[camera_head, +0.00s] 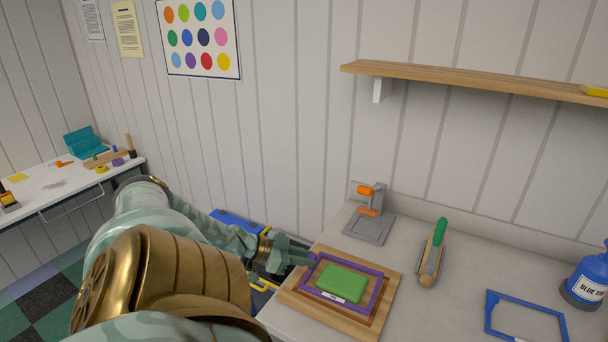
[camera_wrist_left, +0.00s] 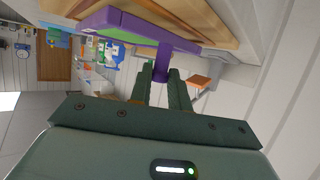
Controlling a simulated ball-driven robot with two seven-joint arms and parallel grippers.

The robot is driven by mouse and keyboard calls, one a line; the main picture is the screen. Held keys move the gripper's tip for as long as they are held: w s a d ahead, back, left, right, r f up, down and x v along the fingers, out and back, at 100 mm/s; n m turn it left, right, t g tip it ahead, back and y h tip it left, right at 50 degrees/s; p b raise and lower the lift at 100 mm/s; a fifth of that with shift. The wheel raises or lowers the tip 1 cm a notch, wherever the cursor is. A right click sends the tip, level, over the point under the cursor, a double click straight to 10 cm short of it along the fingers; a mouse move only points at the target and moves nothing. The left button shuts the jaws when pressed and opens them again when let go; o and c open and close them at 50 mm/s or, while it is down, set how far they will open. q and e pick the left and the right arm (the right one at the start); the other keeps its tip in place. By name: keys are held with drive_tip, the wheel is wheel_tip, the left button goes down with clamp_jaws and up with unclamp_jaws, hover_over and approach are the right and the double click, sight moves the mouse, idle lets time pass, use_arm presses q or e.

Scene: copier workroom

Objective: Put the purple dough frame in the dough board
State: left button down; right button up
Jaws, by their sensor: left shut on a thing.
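The purple dough frame (camera_head: 374,292) is a rectangular outline over the wooden dough board (camera_head: 296,301). It surrounds a green dough slab (camera_head: 342,282) with a small white label on its near edge. My left gripper (camera_head: 305,256) comes in from the left and is shut on the frame's purple handle. In the left wrist view the fingers (camera_wrist_left: 164,88) close on the short purple stem of the frame (camera_wrist_left: 140,28), beside the board edge (camera_wrist_left: 190,22). I cannot tell whether the frame rests fully on the board. My right gripper is not in view.
A grey stand with an orange clamp (camera_head: 371,215) is behind the board. A green-handled roller tool (camera_head: 433,254), a blue frame (camera_head: 524,317) and a blue bottle (camera_head: 587,277) are to the right. Bare counter lies between them. A wooden shelf (camera_head: 470,84) hangs above.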

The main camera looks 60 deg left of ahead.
use_arm(q)
drive_tip(key=shift+f, duration=0.35)
drive_tip(key=c, duration=0.9)
unclamp_jaws()
drive_tip(key=p+v, duration=0.6)
drive_tip(key=v, duration=1)
drive_tip(key=shift+s+r+p, duration=0.1)
drive_tip(key=shift+s+p, duration=0.05)
drive_tip(key=shift+p, duration=0.25)
drive_tip(key=shift+a, duration=0.1)
